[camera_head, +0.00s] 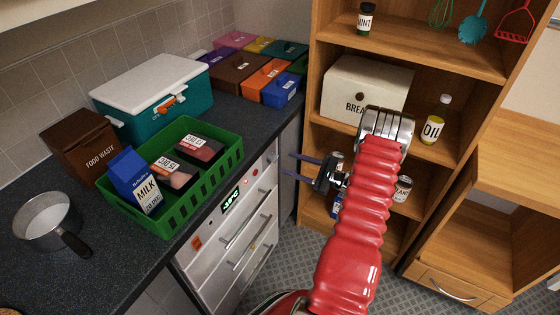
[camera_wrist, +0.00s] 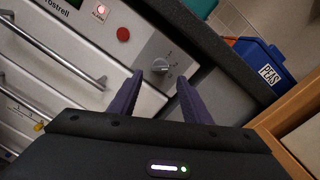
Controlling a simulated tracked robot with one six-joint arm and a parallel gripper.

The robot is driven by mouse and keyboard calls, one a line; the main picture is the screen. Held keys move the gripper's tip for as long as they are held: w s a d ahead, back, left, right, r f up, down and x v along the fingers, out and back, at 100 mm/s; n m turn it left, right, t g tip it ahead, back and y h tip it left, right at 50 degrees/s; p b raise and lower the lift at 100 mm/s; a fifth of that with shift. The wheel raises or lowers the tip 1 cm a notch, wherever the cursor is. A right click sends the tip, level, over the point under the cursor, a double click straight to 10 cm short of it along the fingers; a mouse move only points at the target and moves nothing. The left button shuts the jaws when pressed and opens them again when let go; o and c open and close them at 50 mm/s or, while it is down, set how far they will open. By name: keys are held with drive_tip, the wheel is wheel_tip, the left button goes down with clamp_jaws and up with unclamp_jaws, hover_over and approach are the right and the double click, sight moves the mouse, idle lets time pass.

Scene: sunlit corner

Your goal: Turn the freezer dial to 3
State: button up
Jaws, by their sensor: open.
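The freezer dial (camera_wrist: 160,67) is a small grey knob on a light panel in the wrist view. Small marks surround it, too small to read, so I cannot tell its setting. The silver freezer (camera_head: 237,250) is built in under the dark counter in the head view. My gripper (camera_head: 289,165) points left toward the freezer's upper front. In the wrist view my gripper (camera_wrist: 161,78) is open and empty, with one dark purple finger on each side of the dial's lower end. I cannot tell whether a finger touches the dial.
A red button (camera_wrist: 123,33) and a lit alarm light (camera_wrist: 101,9) sit beside the dial. The drawer handle (camera_wrist: 60,45) juts out nearby. The counter edge (camera_wrist: 215,50) overhangs the panel. A wooden shelf (camera_head: 455,65) stands to the right.

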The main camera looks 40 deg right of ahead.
sight(273, 158)
drive_tip(key=x, duration=0.5)
drive_tip(key=shift+w+a, duration=0.1)
drive_tip(key=shift+w, duration=0.2)
drive_tip(key=shift+c, duration=0.6)
drive_tip(key=c, duration=0.9)
